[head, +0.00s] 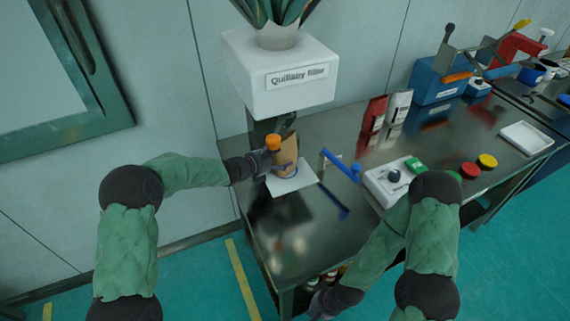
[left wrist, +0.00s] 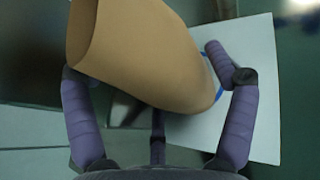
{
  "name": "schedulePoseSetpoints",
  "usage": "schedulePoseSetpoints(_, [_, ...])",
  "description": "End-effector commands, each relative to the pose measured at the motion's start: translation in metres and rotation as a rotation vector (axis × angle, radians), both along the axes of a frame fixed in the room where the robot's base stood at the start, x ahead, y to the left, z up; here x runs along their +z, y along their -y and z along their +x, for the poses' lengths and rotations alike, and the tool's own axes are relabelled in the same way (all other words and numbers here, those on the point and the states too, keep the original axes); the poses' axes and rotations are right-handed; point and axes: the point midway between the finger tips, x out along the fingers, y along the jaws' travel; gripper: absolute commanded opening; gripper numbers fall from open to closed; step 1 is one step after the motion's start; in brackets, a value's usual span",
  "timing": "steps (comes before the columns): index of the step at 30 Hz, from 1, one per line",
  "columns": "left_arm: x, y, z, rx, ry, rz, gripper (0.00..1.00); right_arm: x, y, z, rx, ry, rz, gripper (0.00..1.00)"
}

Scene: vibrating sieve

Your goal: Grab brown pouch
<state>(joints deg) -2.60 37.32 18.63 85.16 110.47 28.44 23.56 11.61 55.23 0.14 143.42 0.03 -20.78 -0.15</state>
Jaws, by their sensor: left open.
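The brown pouch (head: 287,152) stands on a white sheet (head: 297,184) at the left end of the dark metal table. In the left wrist view the brown pouch (left wrist: 140,50) looks slanted, with its wide open end at the upper left. My left gripper (head: 279,169) is open around the lower part of the pouch. One purple finger is on each side in the left wrist view; the right finger shows a gap to the pouch, and I cannot tell whether the left one touches. My right gripper (head: 322,303) is low in front of the table, its fingers unclear.
A white box (head: 300,98) labelled "Quillaby filler" with a plant is behind the pouch. An orange cap-like thing (head: 273,142) is beside the pouch.

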Motion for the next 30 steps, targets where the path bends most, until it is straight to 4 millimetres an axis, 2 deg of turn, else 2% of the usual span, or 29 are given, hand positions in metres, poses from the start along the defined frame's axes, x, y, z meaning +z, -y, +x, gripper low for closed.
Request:
schedulePoseSetpoints(9, [-0.0013, 0.0029, 0.0032, 0.0, 0.0, 0.0, 0.85, -0.0006, 0.0, 0.0, 0.0, 0.0, 0.0, 0.0])
schedulePoseSetpoints(11, [-0.0013, 0.0029, 0.0031, 0.0, 0.0, 0.0, 0.71, -0.0006, 0.0, 0.0, 0.0, 0.0, 0.0, 0.0])
schedulePoseSetpoints(15, [-0.0015, 0.0028, 0.003, 0.0, 0.0, 0.0, 0.31, -0.0006, 0.0, 0.0001, 0.0, 0.0, 0.0, 0.0])
schedulePoseSetpoints(26, [-0.0005, 0.0025, 0.003, 0.0, 0.001, -0.001, 0.3, -0.0001, 0.0, 0.0, 0.0, 0.0, 0.0, 0.0])
schedulePoseSetpoints(30, [0.0067, -0.0012, 0.0026, 0.0, 0.001, 0.0, 0.3, 0.0064, 0.0, 0.0, 0.0, 0.0, 0.0, 0.0])
